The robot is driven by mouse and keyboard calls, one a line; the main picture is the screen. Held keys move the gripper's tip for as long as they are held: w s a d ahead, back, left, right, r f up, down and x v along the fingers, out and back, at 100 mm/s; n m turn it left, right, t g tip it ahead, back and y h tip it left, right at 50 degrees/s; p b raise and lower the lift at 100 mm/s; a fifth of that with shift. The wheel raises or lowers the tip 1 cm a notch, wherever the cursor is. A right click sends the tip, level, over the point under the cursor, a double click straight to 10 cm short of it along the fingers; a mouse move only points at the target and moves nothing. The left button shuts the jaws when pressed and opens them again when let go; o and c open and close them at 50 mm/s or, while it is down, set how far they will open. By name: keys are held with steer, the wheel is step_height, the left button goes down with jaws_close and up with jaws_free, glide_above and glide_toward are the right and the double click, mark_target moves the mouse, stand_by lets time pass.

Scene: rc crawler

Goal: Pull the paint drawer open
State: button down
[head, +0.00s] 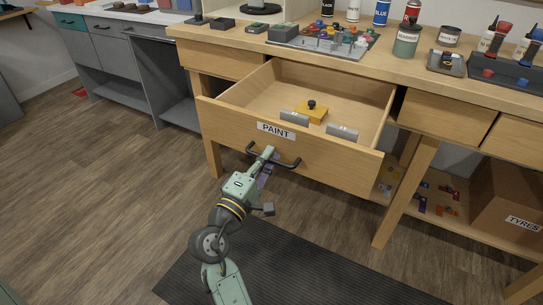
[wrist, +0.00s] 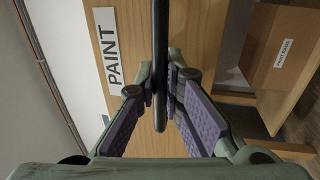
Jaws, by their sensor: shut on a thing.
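The paint drawer (head: 345,164) is a light wood drawer under the workbench, pulled well out, with a "PAINT" label on its front. Inside it are a yellow block with a black knob (head: 311,110) and two grey pieces. My gripper (head: 268,158) is at the dark bar handle (head: 288,164) on the drawer front. In the wrist view, the handle (wrist: 160,50) runs between the purple-padded fingers (wrist: 160,95), which are shut on it. The drawer front (wrist: 200,30) and its label stand close behind.
The bench top (head: 300,55) holds bottles, jars and a grey tray of small parts. A "TYRES" box (head: 507,205) and small coloured parts sit on the lower shelf at right. A table leg (head: 405,195) stands right of the drawer. The wood floor (head: 90,190) at left is clear.

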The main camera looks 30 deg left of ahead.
steer(key=c, duration=2)
jaws_free()
steer(key=shift+s, duration=0.1)
steer(key=s+f, duration=0.2)
steer(key=s, duration=0.9)
steer(key=shift+s+a, duration=0.2)
steer(key=shift+s, duration=0.15)
steer(key=shift+f, duration=0.1)
